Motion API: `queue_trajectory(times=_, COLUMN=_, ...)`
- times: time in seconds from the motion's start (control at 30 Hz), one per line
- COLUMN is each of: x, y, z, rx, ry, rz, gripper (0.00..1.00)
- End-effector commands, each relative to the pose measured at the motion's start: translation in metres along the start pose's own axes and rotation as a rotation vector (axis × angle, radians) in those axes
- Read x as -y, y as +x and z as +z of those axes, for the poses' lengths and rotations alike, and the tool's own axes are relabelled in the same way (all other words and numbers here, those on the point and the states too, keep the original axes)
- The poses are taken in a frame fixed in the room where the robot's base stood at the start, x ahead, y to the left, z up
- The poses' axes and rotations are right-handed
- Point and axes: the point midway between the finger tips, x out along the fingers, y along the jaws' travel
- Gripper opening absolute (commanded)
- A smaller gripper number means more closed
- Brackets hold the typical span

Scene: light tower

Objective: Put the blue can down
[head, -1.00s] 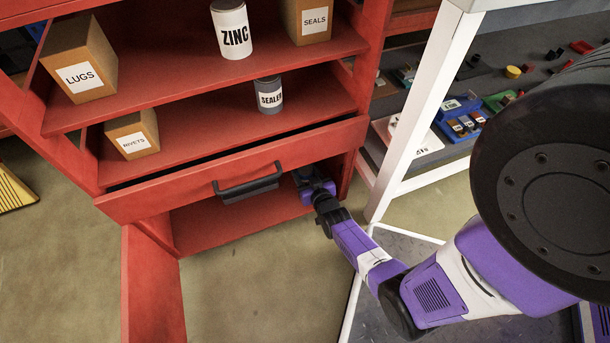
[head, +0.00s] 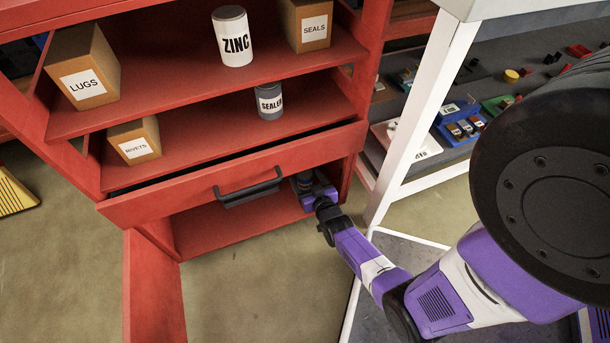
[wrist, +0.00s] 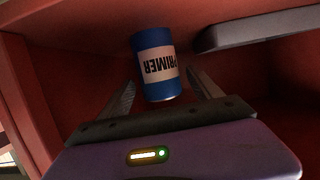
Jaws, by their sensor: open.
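The blue can (wrist: 157,67), with a white band reading PRIMER, shows in the wrist view between the two fingers of my gripper (wrist: 163,88). The fingers stand apart, with a visible gap on each side of the can. In the head view my gripper (head: 310,187) reaches into the red unit's bottom compartment, below the drawer front and right of its handle. The can is hard to make out there. Whether its base rests on the bottom shelf (head: 215,228) is hard to tell.
The dark drawer handle (head: 250,188) is close left of my gripper. Above stand a ZINC can (head: 232,40), a SEALER can (head: 269,103) and labelled boxes (head: 85,70). A white frame leg (head: 415,125) stands to the right. The bottom shelf is clear to the left.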

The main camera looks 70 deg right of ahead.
Motion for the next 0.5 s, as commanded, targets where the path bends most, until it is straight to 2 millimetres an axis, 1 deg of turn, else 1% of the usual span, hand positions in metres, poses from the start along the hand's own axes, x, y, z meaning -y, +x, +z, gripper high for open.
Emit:
queue_trajectory(times=0.03, x=0.000, y=-0.013, z=-0.004, rx=0.003, ry=0.000, rz=0.000, gripper=0.74)
queue_trajectory(times=0.2, x=0.000, y=-0.050, z=-0.005, rx=0.002, ry=0.000, rz=0.000, gripper=0.74)
queue_trajectory(times=0.4, x=0.000, y=-0.085, z=-0.003, rx=0.000, ry=0.001, rz=0.000, gripper=0.74)
queue_trajectory(times=0.5, x=0.000, y=-0.096, z=-0.002, rx=0.001, ry=0.001, rz=0.000, gripper=0.74)
